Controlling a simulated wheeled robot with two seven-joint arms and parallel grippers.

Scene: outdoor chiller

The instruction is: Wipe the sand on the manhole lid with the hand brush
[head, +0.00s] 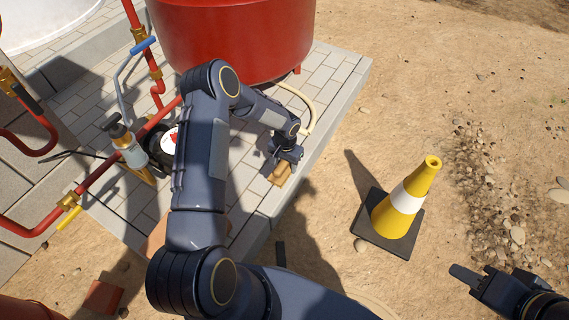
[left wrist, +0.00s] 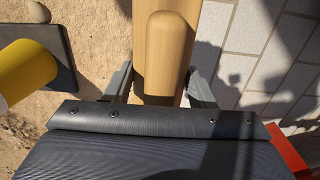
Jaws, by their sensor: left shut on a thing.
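My left gripper (head: 287,158) is low over the edge of the paved slab and shut on the wooden hand brush (head: 281,174). In the left wrist view the brush's pale wooden body (left wrist: 167,55) runs up between the two fingers (left wrist: 160,88); its bristles are not visible. My right gripper (head: 468,277) is at the lower right above the sandy ground, apart from everything; its finger gap is not clear.
A yellow and white cone (head: 405,200) on a black base stands right of the slab (head: 330,85). A red tank (head: 235,40), red pipes (head: 95,165) and a cream hose (head: 309,112) are on or beside the slab. A reddish block (head: 103,297) lies at lower left. Open sandy ground lies at right.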

